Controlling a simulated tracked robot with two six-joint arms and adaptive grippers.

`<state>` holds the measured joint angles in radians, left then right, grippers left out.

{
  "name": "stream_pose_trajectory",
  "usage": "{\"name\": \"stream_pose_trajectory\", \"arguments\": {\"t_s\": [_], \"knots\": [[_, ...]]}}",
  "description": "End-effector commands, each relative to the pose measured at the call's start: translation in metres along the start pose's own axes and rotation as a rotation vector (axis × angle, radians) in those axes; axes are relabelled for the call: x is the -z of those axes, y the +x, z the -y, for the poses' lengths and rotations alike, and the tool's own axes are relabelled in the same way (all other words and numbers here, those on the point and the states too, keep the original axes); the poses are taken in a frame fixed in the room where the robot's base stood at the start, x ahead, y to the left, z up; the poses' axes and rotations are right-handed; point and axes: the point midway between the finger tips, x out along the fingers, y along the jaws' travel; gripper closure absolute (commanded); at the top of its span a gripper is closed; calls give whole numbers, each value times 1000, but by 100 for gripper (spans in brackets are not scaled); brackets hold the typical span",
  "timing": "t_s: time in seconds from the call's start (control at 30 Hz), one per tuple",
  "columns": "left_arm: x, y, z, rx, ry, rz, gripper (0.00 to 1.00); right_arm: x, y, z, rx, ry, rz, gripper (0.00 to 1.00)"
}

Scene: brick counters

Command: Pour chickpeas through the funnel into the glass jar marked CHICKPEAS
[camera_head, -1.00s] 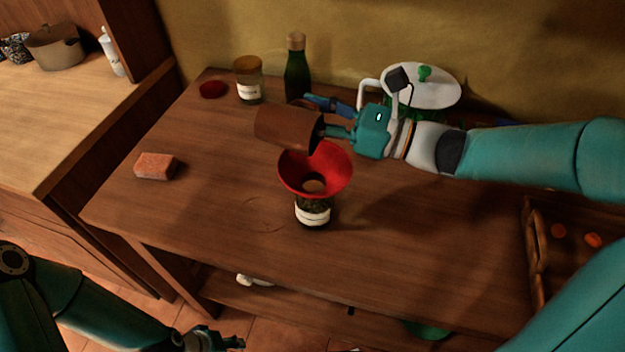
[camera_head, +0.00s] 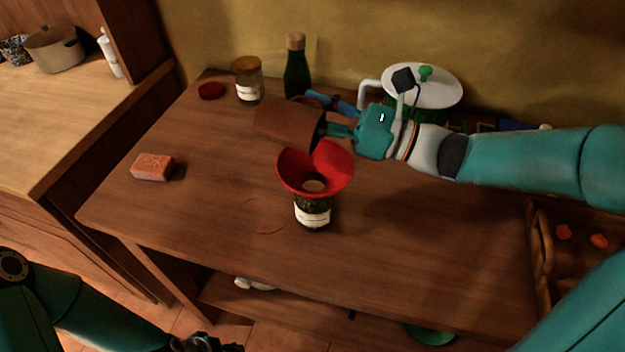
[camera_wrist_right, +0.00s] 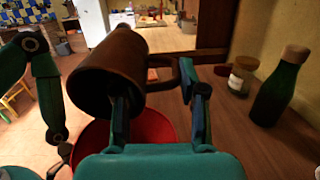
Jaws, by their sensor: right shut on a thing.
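A brown mug (camera_head: 282,124) with a side handle is held tilted on its side; it also shows in the right wrist view (camera_wrist_right: 112,65). My right gripper (camera_head: 322,114) is shut on it. The mug's dark mouth points down and right, just above and behind the red funnel (camera_head: 325,160). The funnel sits in the glass jar (camera_head: 313,216), which stands upright on the counter. The jar's white label is too small to read. Tan matter shows in the funnel's throat. The mug's inside is dark. My left gripper (camera_head: 212,345) is at the bottom edge, partly cut off.
Behind stand a labelled jar (camera_head: 248,82), a green bottle (camera_head: 297,70) and a white-lidded pot (camera_head: 422,88). A red lid (camera_head: 211,90) lies at the back left and an orange sponge (camera_head: 153,166) at the left. A wooden tray (camera_head: 540,245) is at the right. The front middle is clear.

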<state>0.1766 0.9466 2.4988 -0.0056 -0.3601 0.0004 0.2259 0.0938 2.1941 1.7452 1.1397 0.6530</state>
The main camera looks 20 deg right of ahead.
Motion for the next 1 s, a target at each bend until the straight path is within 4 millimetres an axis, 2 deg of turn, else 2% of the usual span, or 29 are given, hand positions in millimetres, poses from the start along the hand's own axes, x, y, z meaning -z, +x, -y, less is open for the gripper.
{"name": "stream_pose_trajectory", "arguments": {"t_s": [1.0], "knots": [[0,13,5,0,0,0,60,-7,-1,0,-1,-1,64,100]]}}
